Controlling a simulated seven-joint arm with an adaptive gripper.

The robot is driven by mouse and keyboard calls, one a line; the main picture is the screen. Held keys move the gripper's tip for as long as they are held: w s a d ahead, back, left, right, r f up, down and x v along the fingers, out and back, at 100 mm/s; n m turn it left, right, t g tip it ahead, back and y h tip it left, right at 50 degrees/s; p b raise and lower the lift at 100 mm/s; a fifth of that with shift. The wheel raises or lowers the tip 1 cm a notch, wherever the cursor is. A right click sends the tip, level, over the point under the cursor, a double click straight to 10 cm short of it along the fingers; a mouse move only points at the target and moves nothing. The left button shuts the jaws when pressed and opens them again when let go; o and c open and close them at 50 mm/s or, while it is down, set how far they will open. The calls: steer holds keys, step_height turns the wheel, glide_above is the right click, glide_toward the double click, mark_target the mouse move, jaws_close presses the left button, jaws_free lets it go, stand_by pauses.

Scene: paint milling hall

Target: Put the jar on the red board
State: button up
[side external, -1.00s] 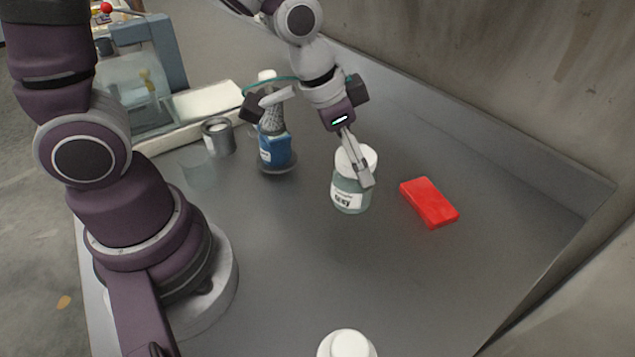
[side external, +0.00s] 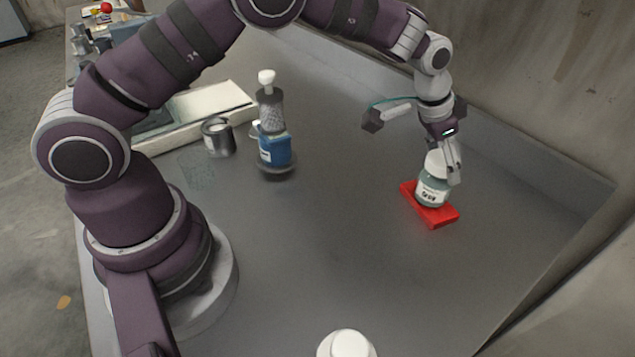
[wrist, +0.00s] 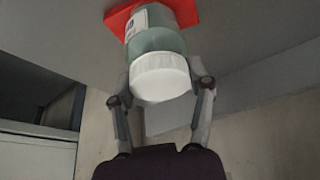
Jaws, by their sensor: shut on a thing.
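The jar (side external: 432,188) is pale green glass with a white lid and a white label. It is upright over the red board (side external: 440,217), a small flat red block on the grey bench; I cannot tell whether its base touches the board. My gripper (side external: 448,170) is shut on the jar near its lid. In the wrist view the fingers of my gripper (wrist: 163,85) are on both sides of the white lid of the jar (wrist: 160,78), with the red board (wrist: 117,20) behind its base.
A blue-labelled bottle (side external: 275,150) stands on a dark round base left of centre, with a grey metal can (side external: 218,138) beside it. A white-capped container (side external: 346,344) is at the front edge. The bench between is clear. A concrete wall (side external: 560,90) rises at the right.

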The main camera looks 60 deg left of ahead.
steer(key=shift+f, duration=0.1)
steer(key=o, duration=1.2)
steer(key=shift+o, duration=0.2)
steer(key=v, duration=1.1)
steer(key=s+a+r+n+y, duration=0.1)
steer(key=s+a, duration=0.3)
steer(key=s, duration=0.6)
steer(key=s+a+r+n+t, duration=0.1)
steer(key=s+a+r+n, duration=0.1)
steer(key=s, duration=0.8)
steer(key=shift+a+n+t+y, duration=0.35)
steer(key=shift+a+n, duration=0.35)
steer(key=shift+a, duration=0.45)
steer(key=shift+w+r, duration=0.1)
